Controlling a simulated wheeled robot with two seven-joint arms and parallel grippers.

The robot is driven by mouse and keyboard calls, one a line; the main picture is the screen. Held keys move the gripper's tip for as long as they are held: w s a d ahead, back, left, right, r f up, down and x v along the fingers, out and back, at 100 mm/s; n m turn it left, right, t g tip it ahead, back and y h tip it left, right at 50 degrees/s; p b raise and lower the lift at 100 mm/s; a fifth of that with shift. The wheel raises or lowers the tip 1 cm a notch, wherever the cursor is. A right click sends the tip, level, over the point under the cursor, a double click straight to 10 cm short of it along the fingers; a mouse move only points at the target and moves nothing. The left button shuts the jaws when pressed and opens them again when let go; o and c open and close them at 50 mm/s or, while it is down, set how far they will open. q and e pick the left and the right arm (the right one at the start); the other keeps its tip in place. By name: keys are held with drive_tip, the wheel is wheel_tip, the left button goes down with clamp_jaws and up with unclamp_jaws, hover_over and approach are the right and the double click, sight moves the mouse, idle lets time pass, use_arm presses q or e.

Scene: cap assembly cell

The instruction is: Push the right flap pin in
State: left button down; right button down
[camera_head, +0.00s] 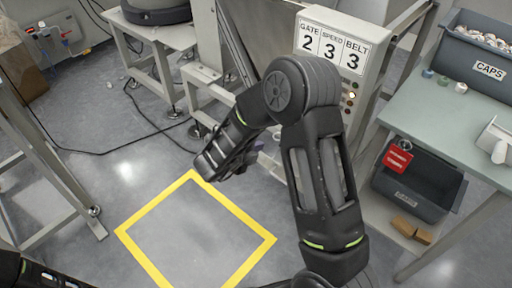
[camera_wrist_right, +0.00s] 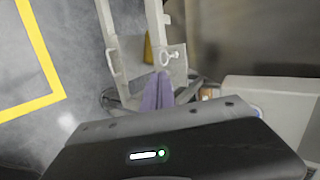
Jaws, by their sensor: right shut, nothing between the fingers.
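In the right wrist view a pale ring-ended pin (camera_wrist_right: 170,57) sits at the right post of a light metal frame (camera_wrist_right: 117,60). The purple fingers of my right gripper (camera_wrist_right: 160,80) are shut and empty, just below the ring in the picture. I cannot tell whether they touch it or how deep the pin sits. In the head view my right arm bends down toward the grey stand, and the fingers are mostly hidden behind it. The pin does not show there. My left gripper is out of view; only a dark part of my left arm shows at the bottom left.
A control box (camera_head: 335,60) reading gate 2, speed 3, belt 3 stands behind my right arm. A side table (camera_head: 455,120) with a caps bin (camera_head: 475,60) is at the right. A yellow floor square (camera_head: 157,267) encloses clear floor. A black cable (camera_head: 110,150) lies left.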

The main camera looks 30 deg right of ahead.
sight(275, 139)
drive_tip(key=b+x, duration=0.2)
drive_tip(key=x, duration=0.9)
drive_tip(key=shift+w+d, duration=0.15)
drive_tip(key=shift+d, duration=0.4)
drive_tip(key=shift+w+d, duration=0.15)
drive_tip(key=shift+d, duration=0.4)
